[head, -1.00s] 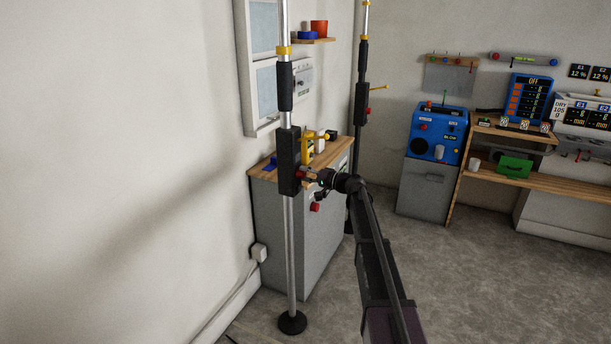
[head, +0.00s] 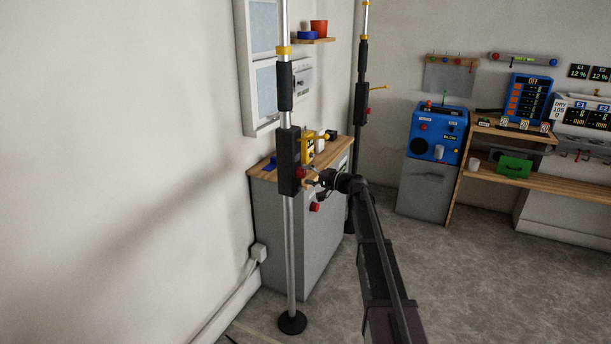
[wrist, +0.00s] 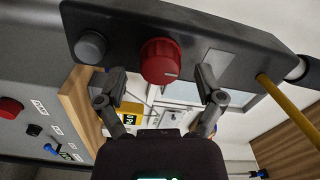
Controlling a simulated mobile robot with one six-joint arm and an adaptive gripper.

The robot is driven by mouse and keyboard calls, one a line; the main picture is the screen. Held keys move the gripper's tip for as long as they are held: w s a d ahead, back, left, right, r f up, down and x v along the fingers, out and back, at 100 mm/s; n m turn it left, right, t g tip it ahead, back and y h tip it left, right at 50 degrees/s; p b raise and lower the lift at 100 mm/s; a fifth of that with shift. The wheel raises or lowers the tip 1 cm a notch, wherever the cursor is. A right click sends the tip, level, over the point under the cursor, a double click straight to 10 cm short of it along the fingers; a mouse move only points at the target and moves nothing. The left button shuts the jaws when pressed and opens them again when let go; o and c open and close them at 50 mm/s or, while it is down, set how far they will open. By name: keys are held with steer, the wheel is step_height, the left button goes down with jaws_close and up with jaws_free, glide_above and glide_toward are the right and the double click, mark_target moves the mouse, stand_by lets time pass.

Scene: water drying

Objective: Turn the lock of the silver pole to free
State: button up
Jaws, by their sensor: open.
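The nearer silver pole (head: 291,250) stands upright at the left in the head view, with a black lock housing (head: 287,160) at mid height. A red knob (head: 300,173) sits on the housing's right side. In the wrist view the housing (wrist: 130,30) crosses the top and the red knob (wrist: 160,61) shows a pale mark on its lower right. My gripper (wrist: 160,82) is open, its two fingertips on either side of and just short of the knob, not closed on it. In the head view my gripper (head: 312,183) is beside the housing.
A yellow lever (wrist: 287,108) sticks out from the housing; a grey button (wrist: 90,46) is beside the knob. A wood-topped grey cabinet (head: 325,240) stands behind the pole. A second pole (head: 362,100) stands behind. The floor at right is open.

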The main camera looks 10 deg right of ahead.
steer(key=v, duration=1.1)
steer(key=shift+s+d, duration=0.1)
steer(key=shift+d, duration=0.05)
steer(key=s+a+f+n+g+h, duration=0.2)
steer(key=s+a+f+g+h, duration=0.15)
steer(key=s+a+f, duration=0.4)
steer(key=s+a+f+n+g+h, duration=0.15)
steer(key=s+a+f+g, duration=0.3)
steer(key=s, duration=0.65)
steer(key=s+f+g+h, duration=0.1)
steer(key=s+f+h, duration=0.15)
steer(key=s, duration=0.45)
steer(key=s+d+f+g+h, duration=0.1)
steer(key=s+f+h, duration=0.1)
steer(key=s+h, duration=0.3)
steer(key=s+f+g+h, duration=0.1)
steer(key=s+f+h, duration=0.1)
steer(key=s, duration=0.6)
step_height(320, 180, up, 20)
steer(key=p, duration=2)
steer(key=shift+w+d+r+p, duration=0.2)
steer(key=shift+w+d+p, duration=0.1)
steer(key=shift+w, duration=0.1)
steer(key=shift+n, duration=0.25)
